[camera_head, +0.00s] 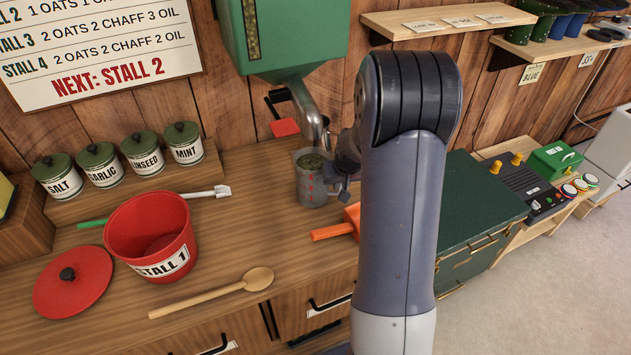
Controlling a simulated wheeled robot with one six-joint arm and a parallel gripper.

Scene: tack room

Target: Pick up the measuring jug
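The measuring jug (311,184) is a grey, see-through cup with red markings. It stands upright on the wooden counter under the metal spout of a green dispenser, and greenish-brown feed shows at its top. My gripper (341,185) is at the right side of the jug, close to its handle side. My arm covers much of the gripper, and the fingers are small and dark, so I cannot tell whether they are around the handle or just beside it.
The green dispenser (283,35) with its spout (307,108) hangs just above the jug. A red bucket (152,238), red lid (73,281), wooden spoon (215,292) and white-ended spatula (209,192) lie left. An orange-handled tool (333,231) lies in front, partly behind my arm.

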